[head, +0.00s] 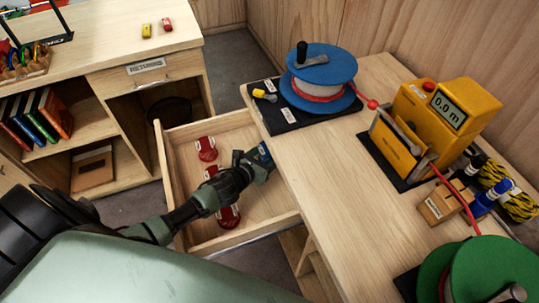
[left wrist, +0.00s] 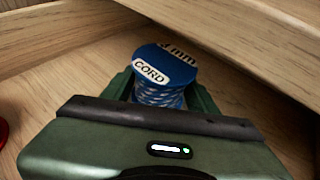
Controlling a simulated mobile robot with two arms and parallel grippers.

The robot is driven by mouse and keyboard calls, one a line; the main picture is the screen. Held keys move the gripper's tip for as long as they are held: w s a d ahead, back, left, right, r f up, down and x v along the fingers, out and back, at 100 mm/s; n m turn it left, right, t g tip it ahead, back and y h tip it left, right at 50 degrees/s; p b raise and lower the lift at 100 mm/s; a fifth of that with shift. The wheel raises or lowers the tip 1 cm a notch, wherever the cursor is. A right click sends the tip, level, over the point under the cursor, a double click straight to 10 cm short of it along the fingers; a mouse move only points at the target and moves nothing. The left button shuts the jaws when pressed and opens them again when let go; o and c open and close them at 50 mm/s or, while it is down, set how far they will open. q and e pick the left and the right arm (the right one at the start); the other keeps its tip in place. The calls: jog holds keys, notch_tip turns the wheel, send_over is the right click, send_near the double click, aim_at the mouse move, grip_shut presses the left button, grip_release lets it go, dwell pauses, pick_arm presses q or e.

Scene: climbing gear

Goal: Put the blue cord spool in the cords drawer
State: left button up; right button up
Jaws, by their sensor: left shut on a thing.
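The blue cord spool (left wrist: 158,60), with a blue top and a white label reading CORD and mm, is between the fingers of my left gripper (left wrist: 162,92). In the head view the spool (head: 265,151) shows as a small blue and white patch at the tip of my left gripper (head: 253,165). The gripper is shut on it, inside the open wooden drawer (head: 168,180), near its right side. I cannot tell whether the spool touches the drawer floor. Red spools (head: 206,149) lie in the drawer to the left and below my gripper. My right gripper is not in view.
The bench to the right holds a large blue-topped reel (head: 322,68), a yellow meter (head: 458,102), a green reel (head: 490,270) and a small wooden block (head: 440,205). A shelf unit (head: 125,45) with books stands at the left. The drawer's front end has bare floor.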

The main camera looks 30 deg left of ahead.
pick_arm(q)
jog(key=shift+w+d+f, duration=0.1)
jog(key=shift+w+f, duration=0.45)
jog(key=shift+f, duration=0.1)
jog(key=shift+f, duration=0.15)
jog(key=o, duration=1.4)
jog(key=shift+o, duration=0.2)
jog(key=shift+s+r, duration=0.15)
jog(key=shift+r, duration=0.1)
jog(key=v, duration=1.2)
